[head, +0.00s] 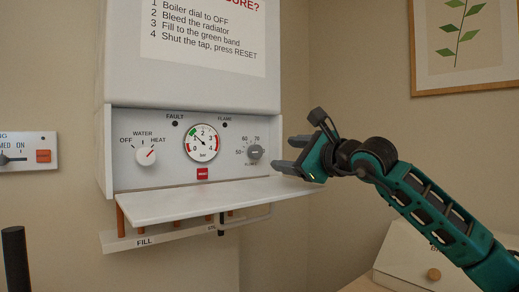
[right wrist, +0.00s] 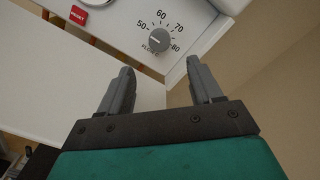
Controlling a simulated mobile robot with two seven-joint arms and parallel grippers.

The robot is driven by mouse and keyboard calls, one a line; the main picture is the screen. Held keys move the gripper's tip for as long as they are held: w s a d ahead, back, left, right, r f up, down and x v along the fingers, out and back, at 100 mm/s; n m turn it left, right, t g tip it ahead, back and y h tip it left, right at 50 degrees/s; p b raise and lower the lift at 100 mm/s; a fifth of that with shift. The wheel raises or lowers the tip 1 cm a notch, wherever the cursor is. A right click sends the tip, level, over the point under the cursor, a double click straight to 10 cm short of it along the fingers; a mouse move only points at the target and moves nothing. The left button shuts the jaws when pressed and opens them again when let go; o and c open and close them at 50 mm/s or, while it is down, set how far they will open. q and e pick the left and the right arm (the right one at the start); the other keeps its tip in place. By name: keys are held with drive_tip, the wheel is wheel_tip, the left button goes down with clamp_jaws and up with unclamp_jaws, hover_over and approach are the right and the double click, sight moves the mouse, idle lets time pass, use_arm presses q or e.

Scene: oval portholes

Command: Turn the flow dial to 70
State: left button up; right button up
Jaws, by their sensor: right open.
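The flow dial (head: 255,152) is a small grey knob at the right end of the white boiler's control panel. In the right wrist view the dial (right wrist: 159,41) has marks 50, 60, 70 and 80 around it. Its pale pointer line appears to point left, near 50. My right gripper (head: 288,155) is open and empty, just right of the dial in the head view. In the right wrist view my right gripper (right wrist: 161,66) has its fingers spread below the dial, apart from it. My left gripper is not in view.
A white drop-down flap (head: 200,203) juts out below the panel, close under my right gripper. The water knob (head: 146,155), pressure gauge (head: 202,143) and red reset button (head: 202,174) are left of the dial.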

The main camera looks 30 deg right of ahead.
sight(258, 152)
drive_tip(key=w, duration=0.3)
drive_tip(key=w+p, duration=0.1)
drive_tip(key=w, duration=0.2)
drive_tip(key=w+p, duration=0.1)
drive_tip(key=w, duration=0.2)
drive_tip(key=shift+w+a, duration=0.1)
drive_tip(key=shift+a, duration=0.3)
drive_tip(key=shift+w, duration=0.55)
drive_tip(key=shift+c, duration=0.2)
drive_tip(key=c, duration=1)
